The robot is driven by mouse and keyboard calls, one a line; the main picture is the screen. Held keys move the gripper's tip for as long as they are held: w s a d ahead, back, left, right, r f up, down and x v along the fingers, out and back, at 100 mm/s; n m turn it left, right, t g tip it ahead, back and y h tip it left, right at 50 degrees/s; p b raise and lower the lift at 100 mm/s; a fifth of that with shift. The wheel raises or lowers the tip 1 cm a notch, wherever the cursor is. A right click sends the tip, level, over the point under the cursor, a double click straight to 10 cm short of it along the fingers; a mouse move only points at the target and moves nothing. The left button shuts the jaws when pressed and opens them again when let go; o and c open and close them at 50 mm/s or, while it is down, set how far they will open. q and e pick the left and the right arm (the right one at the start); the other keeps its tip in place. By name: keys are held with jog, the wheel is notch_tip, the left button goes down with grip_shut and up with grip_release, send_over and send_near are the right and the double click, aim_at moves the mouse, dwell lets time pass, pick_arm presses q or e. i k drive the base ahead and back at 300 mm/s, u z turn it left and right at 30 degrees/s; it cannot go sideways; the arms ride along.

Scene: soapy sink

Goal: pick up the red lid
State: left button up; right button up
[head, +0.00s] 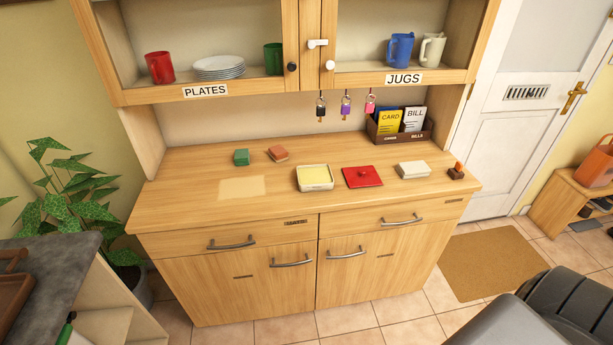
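The red lid (362,177) lies flat on the wooden counter, right of the middle. It is a square red plate with a small knob on top. Just left of it stands a white dish (315,178) with pale yellow contents, open at the top. A small gap shows between the lid and the dish. Neither of my grippers is in the head view.
Right of the lid are a whitish block (413,170) and a small brown item (456,171). Green (241,157) and reddish (278,154) blocks lie further left. A dark organiser (400,134) with cards stands behind. Cupboards overhang the back; the counter's front edge is clear.

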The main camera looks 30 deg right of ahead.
aim_at(363, 175)
jog(key=z, duration=0.85)
jog(key=i, duration=1)
jog(key=z, duration=0.05)
